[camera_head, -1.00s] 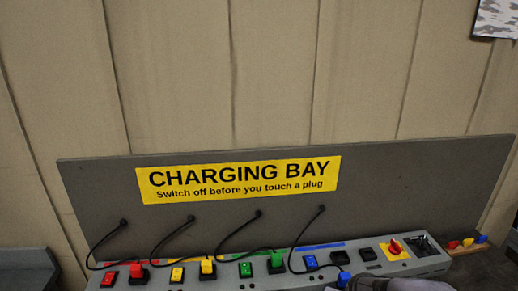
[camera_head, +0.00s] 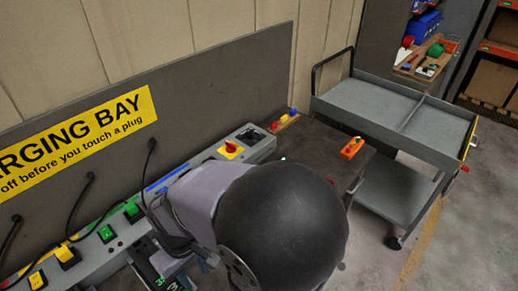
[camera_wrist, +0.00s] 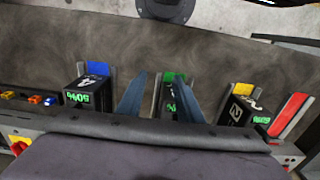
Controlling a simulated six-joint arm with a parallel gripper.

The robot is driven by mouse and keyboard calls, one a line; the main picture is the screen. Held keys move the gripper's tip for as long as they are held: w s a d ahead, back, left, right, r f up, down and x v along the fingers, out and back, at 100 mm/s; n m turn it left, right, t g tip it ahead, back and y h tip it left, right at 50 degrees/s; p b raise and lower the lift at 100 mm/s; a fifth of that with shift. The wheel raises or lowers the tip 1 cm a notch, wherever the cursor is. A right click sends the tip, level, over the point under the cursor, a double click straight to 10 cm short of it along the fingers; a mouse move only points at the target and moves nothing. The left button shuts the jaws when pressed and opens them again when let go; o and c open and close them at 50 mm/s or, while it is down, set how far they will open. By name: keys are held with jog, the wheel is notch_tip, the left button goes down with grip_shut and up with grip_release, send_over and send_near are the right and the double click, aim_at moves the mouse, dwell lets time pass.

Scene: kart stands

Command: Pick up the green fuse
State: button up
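I cannot make out a green fuse for certain. A wooden block at the panel's far end holds a red fuse, a yellow fuse (camera_head: 285,117) and a blue fuse (camera_head: 292,112). The wrist view shows these small fuses at its left edge, including the blue one (camera_wrist: 50,101). An orange device (camera_head: 352,148) on the bench has a tiny green spot on top, too small to identify. My gripper (camera_wrist: 160,98) is open, its two fingers apart over the bench. A dark battery with a green tab (camera_wrist: 172,78) shows between and beyond them. My arm hides the fingers in the head view.
Dark batteries stand in colour-marked bays, one beside a blue tab (camera_wrist: 98,69) and one beside a yellow tab (camera_wrist: 240,90). The charging panel has a red rotary switch (camera_head: 230,147) and cables. A grey cart (camera_head: 370,105) stands right of the bench.

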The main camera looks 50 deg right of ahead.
jog(key=w+d+r+m+h+b, duration=0.1)
jog(key=w+d+m+h+b, duration=0.15)
jog(key=w+d, duration=0.85)
jog(key=w+d+r+m+h+b, duration=0.1)
jog(key=w+d+m+b, duration=0.15)
jog(key=w+d, duration=0.75)
jog(key=s+d+f+m, duration=0.1)
jog(key=d+m, duration=0.3)
jog(key=d, duration=0.6)
jog(key=s+d+f+m+b, duration=0.1)
jog(key=d+f+m, duration=0.2)
jog(key=d, duration=0.8)
jog(key=s+d+f+m+h, duration=0.1)
jog(key=d+m, duration=0.4)
jog(key=d, duration=0.5)
jog(key=shift+s+d+f+m, duration=0.1)
jog(key=shift+s+f+m, duration=0.1)
jog(key=shift+f, duration=0.25)
jog(key=shift+s+d+f+m, duration=0.1)
jog(key=shift+s+f, duration=0.1)
jog(key=shift+f, duration=0.2)
jog(key=shift+p+x, duration=1.65)
jog(key=shift+x, duration=2.15)
jog(key=shift+s, duration=0.1)
